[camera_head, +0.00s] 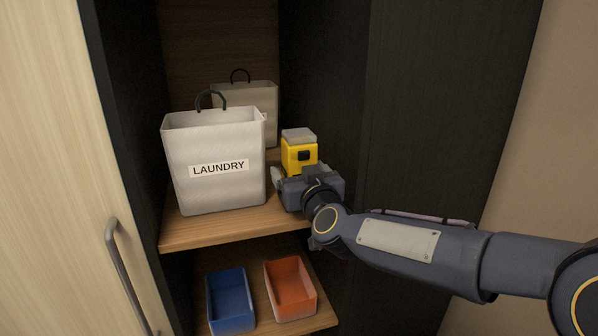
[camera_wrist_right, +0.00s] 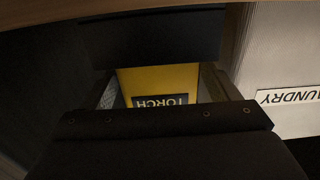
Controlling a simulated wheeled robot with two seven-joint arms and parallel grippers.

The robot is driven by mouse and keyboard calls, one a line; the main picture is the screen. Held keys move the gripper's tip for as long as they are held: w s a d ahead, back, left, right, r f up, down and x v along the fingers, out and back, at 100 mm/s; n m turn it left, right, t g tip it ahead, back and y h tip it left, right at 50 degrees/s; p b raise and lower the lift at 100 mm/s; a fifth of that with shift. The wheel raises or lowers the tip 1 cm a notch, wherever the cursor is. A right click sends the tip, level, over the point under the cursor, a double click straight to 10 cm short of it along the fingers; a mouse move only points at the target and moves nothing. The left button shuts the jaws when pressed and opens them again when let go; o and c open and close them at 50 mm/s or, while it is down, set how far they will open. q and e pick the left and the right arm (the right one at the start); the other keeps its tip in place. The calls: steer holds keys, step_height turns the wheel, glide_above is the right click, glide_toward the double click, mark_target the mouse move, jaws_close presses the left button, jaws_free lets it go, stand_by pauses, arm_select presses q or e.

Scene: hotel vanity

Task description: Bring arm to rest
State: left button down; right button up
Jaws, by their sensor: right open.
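My right gripper (camera_head: 292,178) is at the upper shelf, in front of a yellow torch with a grey top (camera_head: 299,153). In the right wrist view the torch (camera_wrist_right: 158,85) stands between the two open fingers, with its "TORCH" label upside down in the picture. I cannot tell whether the fingers touch it. The lower part of the torch is hidden by the gripper in the head view. My right arm reaches in from the right. My left gripper is not in view.
A white "LAUNDRY" bag (camera_head: 213,140) stands left of the gripper on the upper shelf (camera_head: 215,229). Another bag (camera_head: 262,97) is behind it. A blue bin (camera_head: 230,300) and an orange bin (camera_head: 290,288) are on the lower shelf. A dark side wall is close on the right.

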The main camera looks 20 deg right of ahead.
steer(key=s+d+f+g+y, duration=0.1)
steer(key=s+f+g, duration=0.3)
steer(key=s, duration=0.7)
steer(key=s+d+f+m+g+y, duration=0.1)
steer(key=s+f+g, duration=0.3)
steer(key=s+f, duration=0.5)
steer(key=s+d+f+m+g+y, duration=0.1)
steer(key=s+f+g, duration=0.3)
steer(key=s, duration=1.1)
step_height(320, 180, down, 3)
steer(key=shift+s+d+f, duration=0.15)
steer(key=shift+d+f, duration=0.05)
steer(key=shift+d, duration=0.1)
